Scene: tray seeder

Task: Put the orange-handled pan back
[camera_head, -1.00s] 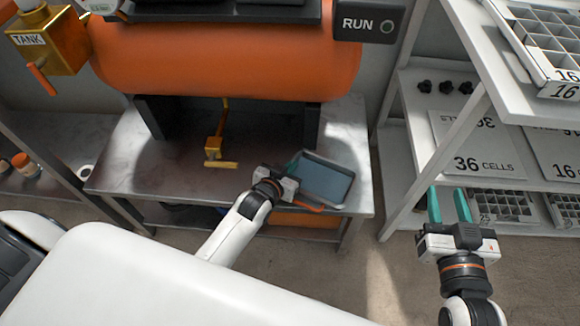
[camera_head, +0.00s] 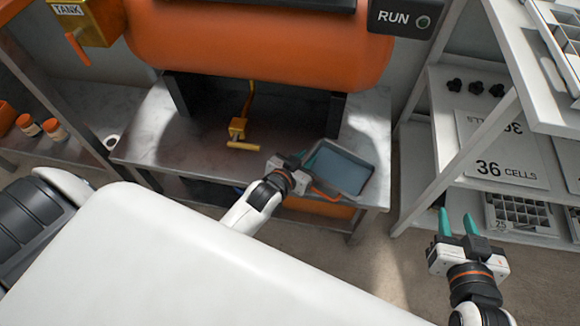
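The pan (camera_head: 345,170) is a dark-rimmed shallow tray with a grey-blue inside. It lies at the right end of the metal bench under the orange tank. Its orange handle (camera_head: 326,195) shows at its lower left side. My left gripper (camera_head: 312,160) is at the pan's left edge, beside the handle. One teal finger shows clearly; the other is mostly hidden, so I cannot tell whether it grips anything. My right gripper (camera_head: 458,222) is open and empty, its two teal fingers apart, in front of the right-hand shelf.
The metal bench (camera_head: 165,150) has a yellow valve (camera_head: 238,131) hanging over its middle. The orange tank (camera_head: 260,50) spans above it. A white shelf rack (camera_head: 440,130) with trays and a 36 CELLS card (camera_head: 500,150) stands at right.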

